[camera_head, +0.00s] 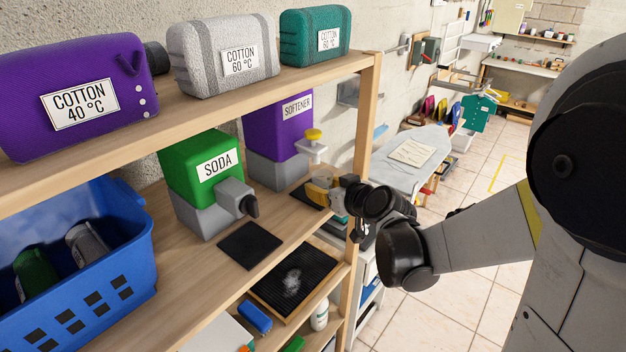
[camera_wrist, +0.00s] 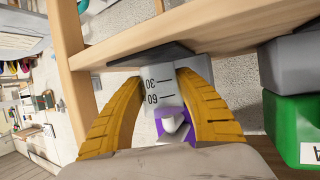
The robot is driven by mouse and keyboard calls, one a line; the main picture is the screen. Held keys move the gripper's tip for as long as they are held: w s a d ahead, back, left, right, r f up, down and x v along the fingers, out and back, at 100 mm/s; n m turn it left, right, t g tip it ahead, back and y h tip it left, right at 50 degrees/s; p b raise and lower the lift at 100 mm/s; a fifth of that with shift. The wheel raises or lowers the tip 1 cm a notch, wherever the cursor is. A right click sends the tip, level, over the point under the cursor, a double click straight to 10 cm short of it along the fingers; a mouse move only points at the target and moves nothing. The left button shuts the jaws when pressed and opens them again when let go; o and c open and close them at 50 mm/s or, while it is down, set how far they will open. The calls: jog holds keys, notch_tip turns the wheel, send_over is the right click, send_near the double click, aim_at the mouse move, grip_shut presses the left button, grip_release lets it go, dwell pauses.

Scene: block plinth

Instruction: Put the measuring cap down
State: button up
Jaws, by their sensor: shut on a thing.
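The measuring cap (camera_wrist: 163,90) is a pale cup with marks 30 and 60. In the wrist view it sits between the yellow fingers of my gripper (camera_wrist: 161,77), which are shut on it. That view is upside down, with the cap's base end close to a dark pad (camera_wrist: 150,54); I cannot tell if they touch. In the head view my gripper (camera_head: 322,190) is at the upright purple softener container (camera_head: 272,133), below its yellow-topped spout (camera_head: 313,135). The cap is mostly hidden by the fingers there.
A green soda container (camera_head: 195,165) stands left, with a black pad (camera_head: 250,245) before it. A wooden shelf post (camera_head: 362,130) is close to my gripper. A blue basket (camera_head: 120,255) is at the left. A black tray (camera_head: 295,278) lies on the shelf below.

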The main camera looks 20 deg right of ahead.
aim_at(316, 182)
jog(key=w, duration=0.3)
jog(key=shift+w+a+f, duration=0.1)
jog(key=shift+w+a, duration=0.05)
jog(key=shift+a, duration=0.25)
jog(key=shift+f, duration=0.35)
jog(key=o, duration=0.8)
